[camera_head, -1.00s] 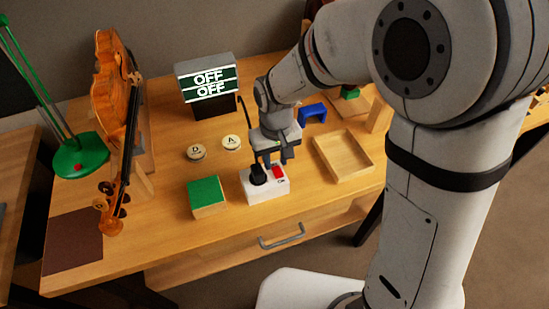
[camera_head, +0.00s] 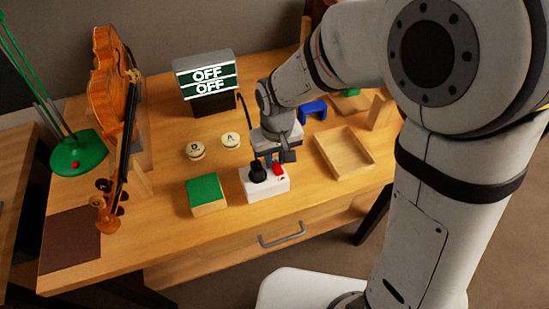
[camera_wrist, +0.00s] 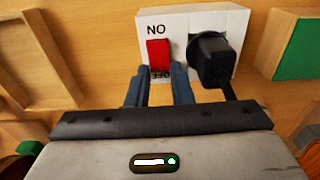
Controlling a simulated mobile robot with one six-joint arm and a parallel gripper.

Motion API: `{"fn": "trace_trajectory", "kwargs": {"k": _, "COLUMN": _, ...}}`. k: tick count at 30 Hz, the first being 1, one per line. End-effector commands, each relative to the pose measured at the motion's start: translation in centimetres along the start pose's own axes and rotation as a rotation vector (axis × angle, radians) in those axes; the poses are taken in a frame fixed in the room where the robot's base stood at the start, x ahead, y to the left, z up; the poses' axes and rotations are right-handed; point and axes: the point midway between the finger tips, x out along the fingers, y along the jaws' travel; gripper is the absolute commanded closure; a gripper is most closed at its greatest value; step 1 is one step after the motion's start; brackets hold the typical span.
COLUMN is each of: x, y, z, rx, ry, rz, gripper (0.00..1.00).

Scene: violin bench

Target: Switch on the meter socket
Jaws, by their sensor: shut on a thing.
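The white meter socket (camera_head: 265,187) stands near the front of the bench, with a black plug (camera_head: 257,172) in its left half and a red rocker switch (camera_head: 279,169) on its right. In the wrist view the red switch (camera_wrist: 158,54) lies between an upside-down "NO" marking and an "OFF" marking, beside the black plug (camera_wrist: 213,58). My gripper (camera_wrist: 160,80) is at the OFF end of the switch, its two fingers close on either side and shut on it; exact contact is hard to see. The meter display (camera_head: 208,80) reads OFF on both lines.
A green-topped block (camera_head: 206,193) stands left of the socket, an empty wooden tray (camera_head: 343,172) right of it. Two round discs (camera_head: 231,140) lie behind. A violin (camera_head: 112,80) and green lamp (camera_head: 79,155) are at left. A cable rises behind the plug.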

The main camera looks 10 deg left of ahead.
Motion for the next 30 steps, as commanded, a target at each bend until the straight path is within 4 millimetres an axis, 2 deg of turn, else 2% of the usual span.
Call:
{"fn": "trace_trajectory", "kwargs": {"k": 2, "x": 0.46, "y": -0.02, "z": 0.13, "rx": 0.000, "ry": 0.057, "rz": -0.001, "gripper": 1.00}}
{"fn": "trace_trajectory", "kwargs": {"k": 9, "x": 0.07, "y": -0.04, "z": 0.48, "rx": -0.002, "ry": 0.180, "rz": 0.000, "gripper": 1.00}}
{"fn": "trace_trajectory", "kwargs": {"k": 21, "x": -0.31, "y": -0.06, "z": 0.55, "rx": -0.001, "ry": 0.204, "rz": -0.001, "gripper": 1.00}}
{"fn": "trace_trajectory", "kwargs": {"k": 22, "x": -0.31, "y": -0.06, "z": 0.55, "rx": -0.001, "ry": 0.204, "rz": -0.001, "gripper": 0.79}}
{"fn": "trace_trajectory", "kwargs": {"k": 25, "x": -0.31, "y": -0.06, "z": 0.55, "rx": -0.001, "ry": 0.204, "rz": -0.001, "gripper": 0.71}}
{"fn": "trace_trajectory", "kwargs": {"k": 30, "x": -0.28, "y": -0.07, "z": 0.56, "rx": -0.001, "ry": 0.203, "rz": -0.001, "gripper": 0.71}}
